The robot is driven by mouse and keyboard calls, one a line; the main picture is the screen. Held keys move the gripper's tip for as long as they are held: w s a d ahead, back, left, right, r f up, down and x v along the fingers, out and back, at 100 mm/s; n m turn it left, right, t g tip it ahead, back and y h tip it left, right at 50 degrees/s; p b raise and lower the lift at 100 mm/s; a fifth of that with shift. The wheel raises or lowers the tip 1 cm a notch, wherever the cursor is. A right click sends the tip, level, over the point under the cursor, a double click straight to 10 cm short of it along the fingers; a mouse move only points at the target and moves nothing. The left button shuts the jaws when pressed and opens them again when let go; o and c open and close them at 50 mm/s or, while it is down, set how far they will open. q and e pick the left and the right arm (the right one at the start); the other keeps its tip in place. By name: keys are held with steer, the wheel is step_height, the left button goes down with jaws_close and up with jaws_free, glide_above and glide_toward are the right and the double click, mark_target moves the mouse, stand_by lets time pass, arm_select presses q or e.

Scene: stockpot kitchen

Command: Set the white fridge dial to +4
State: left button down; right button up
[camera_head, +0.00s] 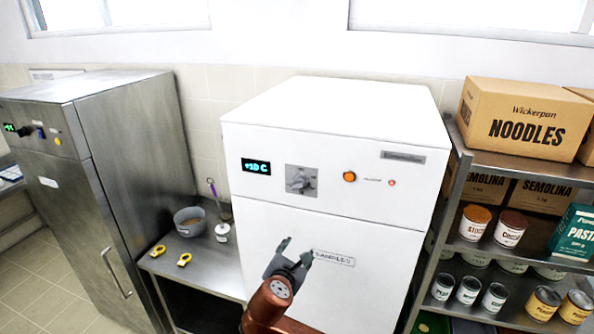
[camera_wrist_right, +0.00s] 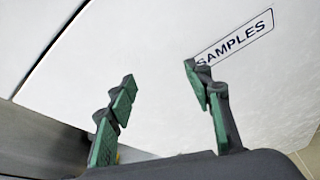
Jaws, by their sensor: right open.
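The white fridge (camera_head: 340,160) stands in the middle of the head view. Its dial (camera_head: 301,180) is a grey knob on a square grey plate on the upper front panel. To its left a dark display (camera_head: 256,167) shows green-blue digits that look like +10 C. My right gripper (camera_head: 296,248) is open and empty, below the dial and in front of the lower door, near the SAMPLES label (camera_head: 333,258). In the right wrist view the open fingers (camera_wrist_right: 160,92) face the white door, with the SAMPLES label (camera_wrist_right: 235,38) beyond the right finger. My left gripper is not in view.
An orange lamp (camera_head: 349,176) and a small red light (camera_head: 392,183) sit right of the dial. A steel fridge (camera_head: 125,150) and a low steel table (camera_head: 205,262) stand left. A shelf with cans and boxes (camera_head: 525,120) stands close on the right.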

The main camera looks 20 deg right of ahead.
mark_target(297, 189)
steer(key=r+n+t+h, duration=0.1)
steer(key=r, duration=0.5)
steer(key=a+r+n+t+h+p, duration=0.1)
steer(key=r, duration=0.6)
steer(key=a+r+n+h+p, duration=0.1)
steer(key=r, duration=0.6)
steer(key=shift+s+n+t, duration=0.1)
steer(key=shift+n+t, duration=0.3)
steer(key=shift+w+d, duration=0.1)
steer(key=shift+w, duration=0.25)
steer(key=shift+w+d+f, duration=0.1)
steer(key=shift+w+d, duration=0.5)
steer(key=shift+d, duration=0.2)
steer(key=shift+w+d+p, duration=0.25)
steer(key=shift+w+p, duration=0.2)
steer(key=shift+p, duration=0.05)
steer(key=shift+x, duration=0.75)
steer(key=shift+f, duration=0.15)
steer(key=shift+a, duration=0.1)
steer(key=shift+c, duration=0.3)
